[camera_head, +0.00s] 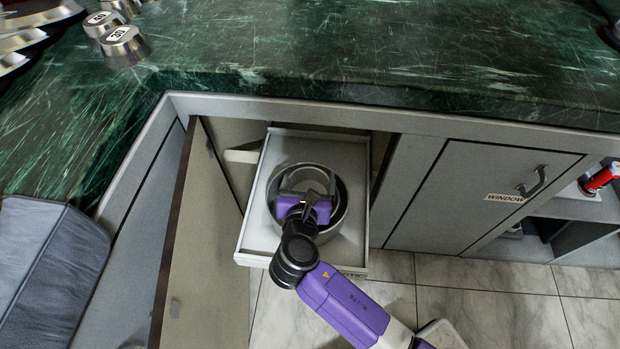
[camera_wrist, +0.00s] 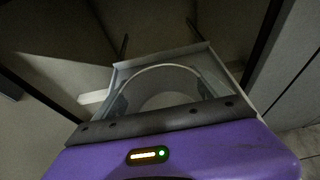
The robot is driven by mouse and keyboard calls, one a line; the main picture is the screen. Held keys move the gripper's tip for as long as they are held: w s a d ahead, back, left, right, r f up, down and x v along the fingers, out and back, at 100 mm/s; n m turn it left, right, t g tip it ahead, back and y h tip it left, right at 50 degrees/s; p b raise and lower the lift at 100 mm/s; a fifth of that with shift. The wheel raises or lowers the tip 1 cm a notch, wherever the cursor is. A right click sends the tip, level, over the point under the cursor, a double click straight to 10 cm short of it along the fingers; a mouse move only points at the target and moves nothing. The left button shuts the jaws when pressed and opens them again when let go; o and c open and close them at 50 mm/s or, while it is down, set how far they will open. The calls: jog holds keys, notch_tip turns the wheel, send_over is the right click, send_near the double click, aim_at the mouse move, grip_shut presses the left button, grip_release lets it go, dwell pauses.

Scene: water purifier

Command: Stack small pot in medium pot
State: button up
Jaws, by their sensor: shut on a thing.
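A round grey metal pot (camera_head: 343,220), which looks like the medium pot, sits in the pulled-out drawer tray (camera_head: 257,238). A smaller round rim (camera_head: 310,167), likely the small pot, shows within its outline. My gripper (camera_head: 306,184) is over this rim from above and is shut on it. Whether the small pot rests on the medium pot's bottom or hangs above it cannot be told.
An open cabinet door (camera_head: 185,235) stands left of the drawer. The green marble counter (camera_head: 400,60) overhangs behind, with metal weights (camera_head: 123,45) at its left. A closed cabinet door labelled WINDOW (camera_head: 480,200) is to the right. Tiled floor (camera_head: 480,310) is clear in front.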

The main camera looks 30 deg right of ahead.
jog(key=shift+f, duration=0.6)
jog(key=o, duration=1.3)
jog(key=shift+o, duration=0.2)
jog(key=shift+r, duration=0.35)
jog(key=p+v, duration=0.3)
jog(key=v, duration=0.9)
jog(key=shift+r, duration=0.25)
jog(key=shift+a, duration=0.15)
